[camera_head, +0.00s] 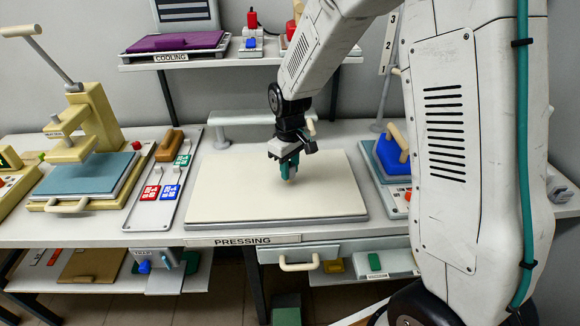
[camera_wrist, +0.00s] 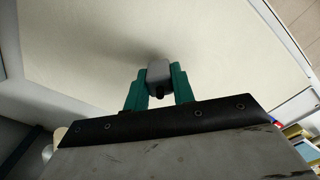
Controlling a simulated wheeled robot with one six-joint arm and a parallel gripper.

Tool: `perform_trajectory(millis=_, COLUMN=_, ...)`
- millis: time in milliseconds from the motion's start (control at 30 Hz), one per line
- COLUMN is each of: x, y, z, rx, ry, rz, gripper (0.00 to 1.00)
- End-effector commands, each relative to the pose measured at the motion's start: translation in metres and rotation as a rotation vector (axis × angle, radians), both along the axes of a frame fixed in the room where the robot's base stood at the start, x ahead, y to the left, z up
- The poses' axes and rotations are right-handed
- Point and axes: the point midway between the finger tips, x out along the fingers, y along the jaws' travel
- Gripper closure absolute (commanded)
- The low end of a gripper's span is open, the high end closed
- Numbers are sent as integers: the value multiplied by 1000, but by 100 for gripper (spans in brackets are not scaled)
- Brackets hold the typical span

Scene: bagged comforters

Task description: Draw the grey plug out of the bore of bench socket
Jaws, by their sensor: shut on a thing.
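My gripper (camera_head: 289,172) is over the cream pad of the pressing bench, fingers pointing down. In the wrist view its two teal fingers are shut on the grey plug (camera_wrist: 158,71), a small block with rounded edges. A small dark part shows at the plug's near end. In the head view the plug is hidden by the fingers. Plain cream surface surrounds the plug in the wrist view, with a soft shadow beside it. I cannot make out a bench socket or its bore in either view, nor tell how far the plug is above the pad.
The cream pad (camera_head: 235,190) is otherwise bare. A low pale rail (camera_head: 245,118) stands behind it. A blue iron-like tool (camera_head: 388,155) is at right.

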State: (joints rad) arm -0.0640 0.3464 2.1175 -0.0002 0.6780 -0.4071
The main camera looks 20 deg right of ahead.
Motion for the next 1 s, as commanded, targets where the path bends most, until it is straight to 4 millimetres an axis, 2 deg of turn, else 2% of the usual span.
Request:
perform_trajectory(millis=633, x=0, y=0, z=-10, rx=0, ry=0, rz=0, gripper=98)
perform_trajectory(millis=667, x=0, y=0, z=-10, rx=0, ry=0, rz=0, gripper=70)
perform_trajectory(millis=733, x=0, y=0, z=-10, rx=0, ry=0, rz=0, gripper=50)
perform_trajectory(millis=933, x=0, y=0, z=-10, rx=0, ry=0, rz=0, gripper=50)
perform_trajectory(millis=967, x=0, y=0, z=-10, rx=0, ry=0, rz=0, gripper=44)
perform_trajectory(millis=1000, x=0, y=0, z=-10, rx=0, ry=0, rz=0, gripper=33)
